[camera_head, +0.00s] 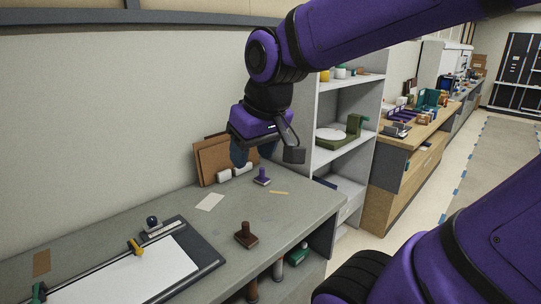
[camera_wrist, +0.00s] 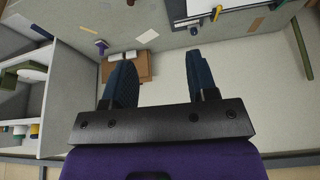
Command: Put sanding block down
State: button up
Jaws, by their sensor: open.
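My gripper (camera_head: 251,156) is open and hangs over the back of the grey counter, close to the wall. In the wrist view, my gripper (camera_wrist: 159,68) has its two blue fingers apart with nothing held between them. A dark brown block with a raised knob (camera_head: 246,236) rests upright near the counter's front edge, below and in front of my gripper. A smaller purple knobbed piece (camera_head: 262,177) stands near the back; it also shows in the wrist view (camera_wrist: 101,45). I cannot tell for certain which of these is the sanding block.
Brown boards (camera_head: 210,160) lean against the wall behind my gripper. A white card (camera_head: 210,202) and a yellow strip (camera_head: 279,193) lie on the counter (camera_head: 200,230). Grey shelves (camera_head: 347,100) stand right.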

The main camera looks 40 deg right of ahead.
jog(key=s+a+r, duration=0.1)
jog(key=s, duration=0.5)
jog(key=shift+r+t, duration=0.2)
jog(key=shift+t, duration=0.2)
jog(key=shift+o, duration=0.4)
jog(key=shift+a, duration=0.1)
dwell(0.9)
